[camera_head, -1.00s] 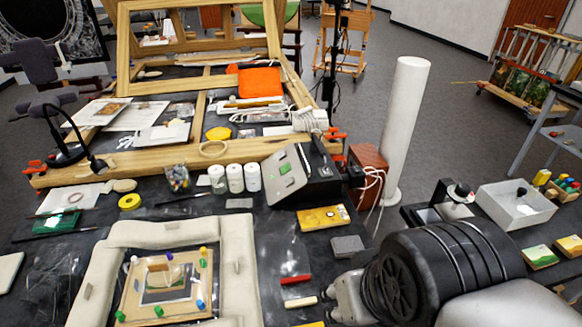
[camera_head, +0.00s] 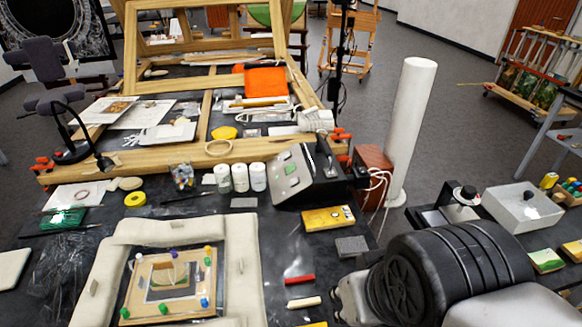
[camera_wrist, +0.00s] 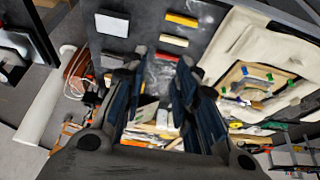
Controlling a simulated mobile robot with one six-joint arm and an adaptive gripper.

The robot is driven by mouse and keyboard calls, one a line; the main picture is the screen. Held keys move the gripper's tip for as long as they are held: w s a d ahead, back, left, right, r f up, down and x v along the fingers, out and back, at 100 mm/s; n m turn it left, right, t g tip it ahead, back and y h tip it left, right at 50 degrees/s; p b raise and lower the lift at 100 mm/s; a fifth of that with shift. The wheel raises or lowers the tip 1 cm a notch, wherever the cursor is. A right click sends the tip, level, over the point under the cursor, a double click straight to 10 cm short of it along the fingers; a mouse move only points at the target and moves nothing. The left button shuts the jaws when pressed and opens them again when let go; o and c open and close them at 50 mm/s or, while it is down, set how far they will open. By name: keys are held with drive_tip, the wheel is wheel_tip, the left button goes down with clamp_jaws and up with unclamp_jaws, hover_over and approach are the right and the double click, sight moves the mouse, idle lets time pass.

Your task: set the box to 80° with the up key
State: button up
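The box (camera_head: 318,187) is a dark case with a sloped pale front panel (camera_head: 292,172). It stands on the table in the head view, right of several white-capped jars. The panel bears a green patch and small dark marks; no reading or key label is legible. My gripper (camera_wrist: 158,72) shows in the wrist view as two dark blue fingers, spread apart with nothing between them. The head view shows my dark arm at lower right, but not my fingertips.
A yellow box (camera_head: 328,218), a grey block (camera_head: 351,246) and a red stick (camera_head: 299,280) lie before the box. A brown wooden box (camera_head: 373,177) with white cords and a tall white column (camera_head: 410,130) stand right. A padded frame (camera_head: 240,265) lies left.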

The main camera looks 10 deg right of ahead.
clamp_jaws()
idle(1.3)
